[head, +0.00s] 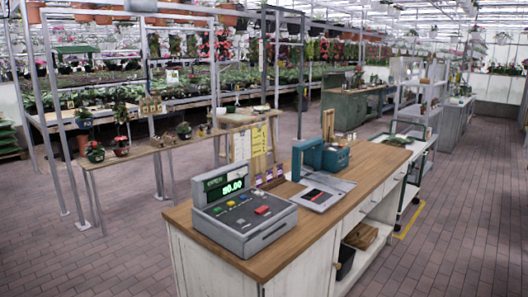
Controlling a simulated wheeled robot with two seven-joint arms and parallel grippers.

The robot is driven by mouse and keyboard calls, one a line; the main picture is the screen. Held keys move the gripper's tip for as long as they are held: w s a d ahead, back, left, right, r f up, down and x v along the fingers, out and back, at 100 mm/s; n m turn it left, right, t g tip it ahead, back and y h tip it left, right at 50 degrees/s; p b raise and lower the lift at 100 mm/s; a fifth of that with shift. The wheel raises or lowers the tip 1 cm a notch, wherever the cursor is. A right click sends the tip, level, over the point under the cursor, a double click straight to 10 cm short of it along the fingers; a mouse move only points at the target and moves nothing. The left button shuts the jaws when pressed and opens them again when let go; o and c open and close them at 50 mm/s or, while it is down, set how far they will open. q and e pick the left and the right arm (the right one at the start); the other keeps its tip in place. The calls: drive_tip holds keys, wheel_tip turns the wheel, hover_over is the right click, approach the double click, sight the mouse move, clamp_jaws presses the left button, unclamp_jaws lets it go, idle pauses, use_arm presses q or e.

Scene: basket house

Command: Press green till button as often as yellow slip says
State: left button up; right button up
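A grey till (243,222) stands on the near end of the wooden counter. Its green lit display (224,186) seems to show zeros, but the digits are blurred. A yellow sheet (259,139) with dark marks hangs upright behind the counter, beside a white sheet (241,146). Its writing is too small to read. Neither of my grippers is in view.
The wooden counter (345,197) also holds a flat grey device (322,193), a teal object (308,157) and a teal box (336,158). A wooden bench (150,148) with potted plants stands at left. The brick floor (125,245) is clear at front left and right.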

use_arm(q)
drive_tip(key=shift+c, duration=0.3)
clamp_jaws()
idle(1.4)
